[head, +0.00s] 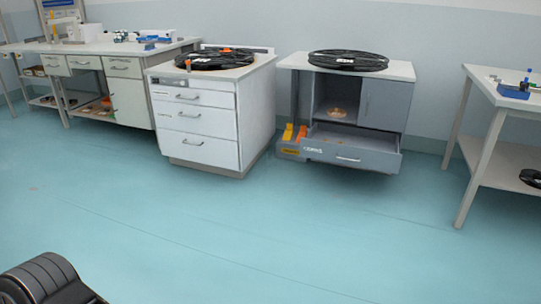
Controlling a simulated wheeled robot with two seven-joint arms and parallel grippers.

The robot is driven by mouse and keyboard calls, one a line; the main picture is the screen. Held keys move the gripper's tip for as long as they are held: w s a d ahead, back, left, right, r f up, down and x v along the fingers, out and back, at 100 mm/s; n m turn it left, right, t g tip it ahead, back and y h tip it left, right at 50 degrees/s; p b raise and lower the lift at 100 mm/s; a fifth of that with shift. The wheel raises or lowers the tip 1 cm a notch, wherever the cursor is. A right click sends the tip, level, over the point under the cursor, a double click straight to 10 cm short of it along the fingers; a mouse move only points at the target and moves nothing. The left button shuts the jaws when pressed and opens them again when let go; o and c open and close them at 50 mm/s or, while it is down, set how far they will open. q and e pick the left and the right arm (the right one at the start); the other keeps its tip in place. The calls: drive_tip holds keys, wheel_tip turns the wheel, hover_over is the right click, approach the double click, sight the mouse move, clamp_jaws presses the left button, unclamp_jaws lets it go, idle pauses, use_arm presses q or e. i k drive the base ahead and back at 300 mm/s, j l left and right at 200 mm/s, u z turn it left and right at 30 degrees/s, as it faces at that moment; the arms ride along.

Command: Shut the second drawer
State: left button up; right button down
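A white drawer cabinet (257,115) stands left of the middle, with several drawer fronts one above another. Its drawer fronts (210,122) look flush or nearly so; a small gap is too fine to tell. To its right stands a grey cabinet (384,104) with an open shelf space, a door at its upper right and one wide drawer (330,154) at the bottom. That grey drawer is pulled out toward me, and its inside shows. Neither of my grippers is in view.
Black coiled reels lie on the white cabinet (215,61) and the grey cabinet (348,60). Orange-yellow items (292,135) stand between the cabinets. A workbench (125,84) is at the left, a table (501,103) at the right. The blue floor (255,230) in front is clear.

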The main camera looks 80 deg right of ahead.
sight(378, 151)
drive_tip(key=i+j+z, duration=0.15)
drive_tip(key=z, duration=0.95)
drive_tip(key=j+z, duration=0.1)
drive_tip(key=z, duration=1.35)
drive_tip(key=j+z, duration=0.1)
drive_tip(key=z, duration=0.85)
drive_tip(key=k, duration=0.05)
